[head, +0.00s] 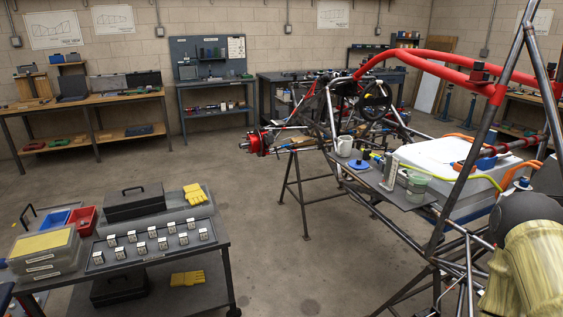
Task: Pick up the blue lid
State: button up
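A round, flat blue disc (358,165), which looks like the blue lid, lies on a narrow grey shelf (400,200) on the tube chassis, right of centre. A small dark and blue item stands just behind it, too small to make out. A white mug (344,146) stands behind the disc to the left. An upright pale grey piece (390,172) stands to its right, and a clear greenish cup (416,187) stands farther right. My gripper is not in view.
Chassis tubes and a red bar (430,65) rise around the shelf. A white box (440,165) sits right of it. A cart (160,255) with bins, a black case and yellow gloves stands lower left. Open floor (270,230) lies between cart and chassis.

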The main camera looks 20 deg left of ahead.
aim_at(357, 164)
jog(key=u, duration=0.65)
jog(key=i, duration=1.65)
